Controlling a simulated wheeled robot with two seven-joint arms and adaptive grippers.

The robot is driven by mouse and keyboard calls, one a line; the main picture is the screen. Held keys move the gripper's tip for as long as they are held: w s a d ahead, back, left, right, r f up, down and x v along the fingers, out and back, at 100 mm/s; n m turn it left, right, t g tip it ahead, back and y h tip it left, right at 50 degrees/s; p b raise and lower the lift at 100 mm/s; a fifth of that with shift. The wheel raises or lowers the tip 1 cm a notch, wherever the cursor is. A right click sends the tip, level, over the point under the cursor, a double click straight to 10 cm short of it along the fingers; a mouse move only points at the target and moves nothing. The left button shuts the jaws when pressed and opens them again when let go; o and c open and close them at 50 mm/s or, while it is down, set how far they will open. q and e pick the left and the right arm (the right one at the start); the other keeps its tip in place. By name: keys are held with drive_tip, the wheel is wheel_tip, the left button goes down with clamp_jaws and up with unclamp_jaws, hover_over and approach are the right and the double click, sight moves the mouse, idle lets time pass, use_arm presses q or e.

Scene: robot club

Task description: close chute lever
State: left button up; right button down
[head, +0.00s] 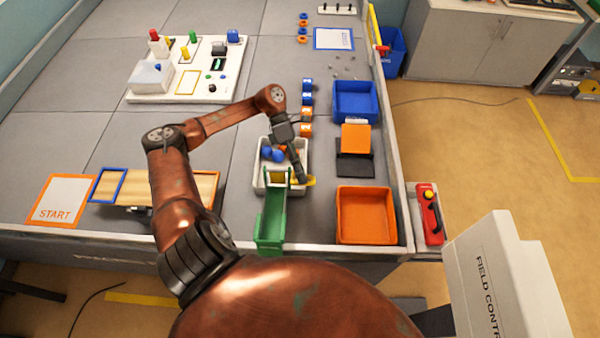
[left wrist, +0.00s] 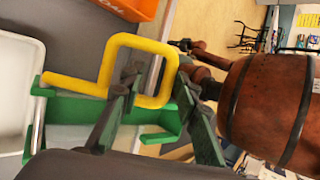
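The green chute (head: 271,218) stands at the front edge of the table, its upper end at the white bin (head: 262,150). Its yellow lever (head: 311,181) shows only in part in the head view, beside my left gripper (head: 300,178). In the left wrist view, the lever (left wrist: 145,42) is a bent rod ending in a square loop, joined to the green chute (left wrist: 75,105). My left gripper (left wrist: 158,82) is open, with its fingers apart on either side of one leg of the loop. I cannot tell whether they touch it. My right gripper is not in view.
Blue and orange balls (head: 272,154) lie in the white bin. An orange tray (head: 364,215), a blue tray (head: 355,101) and an orange plate (head: 356,138) are to the right. A red box with a button (head: 430,214) sits outside the table's right edge. The table's middle left is clear.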

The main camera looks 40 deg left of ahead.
use_arm(q)
drive_tip(key=v, duration=1.2)
drive_tip(key=shift+r, duration=0.1)
